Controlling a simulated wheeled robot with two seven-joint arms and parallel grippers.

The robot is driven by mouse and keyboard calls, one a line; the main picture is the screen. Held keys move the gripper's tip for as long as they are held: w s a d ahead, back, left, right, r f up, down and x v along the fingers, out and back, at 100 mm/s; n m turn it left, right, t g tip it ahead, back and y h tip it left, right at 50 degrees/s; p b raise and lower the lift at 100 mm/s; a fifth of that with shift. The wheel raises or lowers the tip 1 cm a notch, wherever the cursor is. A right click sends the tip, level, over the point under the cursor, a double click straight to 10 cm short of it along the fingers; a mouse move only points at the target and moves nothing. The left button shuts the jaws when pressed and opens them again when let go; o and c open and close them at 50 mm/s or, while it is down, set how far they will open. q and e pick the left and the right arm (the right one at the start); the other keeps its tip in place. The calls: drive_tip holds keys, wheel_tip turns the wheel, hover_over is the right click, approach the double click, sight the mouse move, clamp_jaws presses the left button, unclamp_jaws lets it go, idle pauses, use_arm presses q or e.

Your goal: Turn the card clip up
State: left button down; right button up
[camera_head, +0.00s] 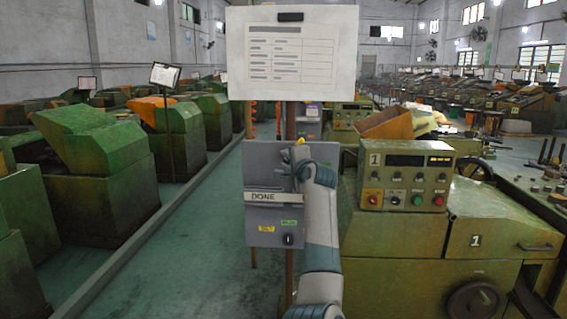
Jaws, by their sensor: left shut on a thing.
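A grey box (262,178) hangs on a brown post stand in the middle of the view. A pale strip marked DONE (264,197) runs across its front. My left arm rises in front of the box's right side. My left gripper (301,158) is at the upper right of the box, shut on what looks like the card clip; the wrist hides most of the held part. A small yellow piece (300,142) shows at the fingertips. A white sheet (291,62) with a printed table and a black clip (290,16) stands above. My right gripper is out of view.
A green machine numbered 1 with a control panel (405,175) stands close on the right, with a handwheel (476,299) low down. Green machines (95,170) line the left. The floor aisle (190,240) between is clear.

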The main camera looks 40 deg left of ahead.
use_arm(q)
drive_tip(key=n+h+p, duration=0.1)
drive_tip(key=n+p, duration=0.1)
drive_tip(key=n, duration=0.1)
drive_tip(key=shift+r+h, duration=0.1)
drive_tip(key=shift+h, duration=0.3)
drive_tip(key=shift+n+h+p, duration=0.3)
drive_tip(key=shift+n+p, duration=0.1)
drive_tip(key=shift+n, duration=0.2)
drive_tip(key=shift+n+h+p, duration=0.4)
drive_tip(key=shift+n, duration=0.2)
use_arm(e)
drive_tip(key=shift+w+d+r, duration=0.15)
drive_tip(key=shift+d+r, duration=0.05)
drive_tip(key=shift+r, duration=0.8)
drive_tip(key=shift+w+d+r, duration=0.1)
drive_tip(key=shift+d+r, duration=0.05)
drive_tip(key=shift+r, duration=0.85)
use_arm(q)
drive_tip(key=c, duration=1.7)
unclamp_jaws()
drive_tip(key=shift+c, duration=0.2)
drive_tip(key=shift+o, duration=1.1)
drive_tip(key=shift+w, duration=0.1)
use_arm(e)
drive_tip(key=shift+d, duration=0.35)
